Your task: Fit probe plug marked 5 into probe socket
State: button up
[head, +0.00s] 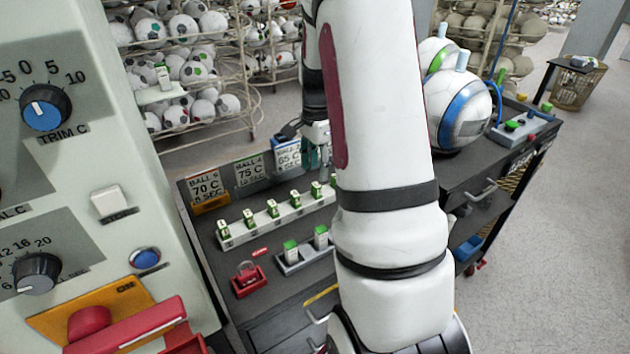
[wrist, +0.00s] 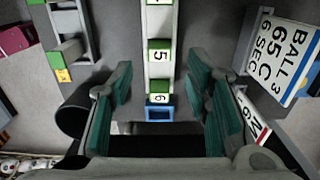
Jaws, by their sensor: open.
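Plug 5 (wrist: 158,54) has a green body and a white face marked 5, and stands in the pale rack (wrist: 158,18) in the wrist view. A plug marked 6 (wrist: 160,97) stands below it, near the rack's blue-edged end. My gripper (wrist: 159,84) is open, with its green-padded fingers on either side of the rack and nothing held between them. In the head view my gripper (head: 318,150) is over the far end of the rack (head: 262,223), partly hidden by my arm. I cannot tell which part is the probe socket.
A small tray (head: 292,262) with two green-topped plugs and a red holder (head: 248,280) sit in front of the rack. Ball label cards (head: 248,172) stand behind it. A control panel (head: 75,190) is at left. Large balls (head: 458,105) sit on the cart at right.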

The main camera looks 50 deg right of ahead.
aim_at(316, 185)
jog(key=s+a+r+n+t, duration=0.35)
jog(key=a+r+n, duration=0.65)
jog(key=a+r, duration=0.7)
jog(key=s+a+r+n+t, duration=0.1)
jog(key=s+a+n, duration=0.9)
jog(key=s+a, duration=0.2)
jog(key=shift+s+a+r+n+t, duration=0.2)
jog(key=shift+r+n+t, duration=0.15)
jog(key=shift+n, duration=0.05)
